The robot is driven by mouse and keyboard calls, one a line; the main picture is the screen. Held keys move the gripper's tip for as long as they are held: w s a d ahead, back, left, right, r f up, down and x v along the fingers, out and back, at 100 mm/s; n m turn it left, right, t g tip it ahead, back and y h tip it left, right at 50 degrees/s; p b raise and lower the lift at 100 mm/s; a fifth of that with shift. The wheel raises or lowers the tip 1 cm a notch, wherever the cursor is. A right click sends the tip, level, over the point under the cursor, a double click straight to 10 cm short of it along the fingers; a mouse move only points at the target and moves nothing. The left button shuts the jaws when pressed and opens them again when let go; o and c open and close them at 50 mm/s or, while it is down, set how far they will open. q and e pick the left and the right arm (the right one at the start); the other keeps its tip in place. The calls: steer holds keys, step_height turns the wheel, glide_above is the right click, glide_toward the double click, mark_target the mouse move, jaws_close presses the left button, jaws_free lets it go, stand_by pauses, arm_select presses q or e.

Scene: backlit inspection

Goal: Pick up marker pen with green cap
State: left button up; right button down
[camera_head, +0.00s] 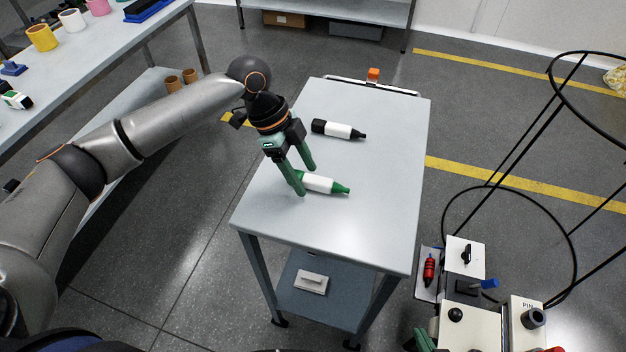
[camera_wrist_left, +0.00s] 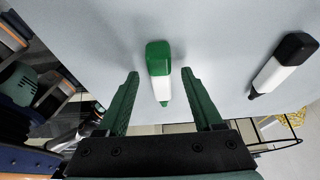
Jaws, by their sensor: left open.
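The marker pen with green cap (camera_head: 320,184) lies on the small grey table (camera_head: 380,215). It has a white body and green at both ends. My left gripper (camera_head: 307,180) is open, pointing down at the pen's left end, which its fingers partly hide. In the left wrist view the pen (camera_wrist_left: 161,86) shows between the two spread fingers of the gripper (camera_wrist_left: 160,74), with a gap on each side. A white marker with black ends (camera_head: 338,130) lies farther back on the table; it also shows at the right of the left wrist view (camera_wrist_left: 276,73).
An orange-topped item (camera_head: 374,74) sits at the table's back edge. A white box (camera_head: 311,282) is on its lower shelf. A bench with mugs (camera_head: 42,38) stands at the left, a black wire frame (camera_head: 447,205) at the right. The table's front and right parts are clear.

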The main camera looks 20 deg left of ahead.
arm_select(q)
steer(key=shift+d+f, duration=0.1)
steer(key=shift+f, duration=0.1)
jaws_close()
stand_by(0.4)
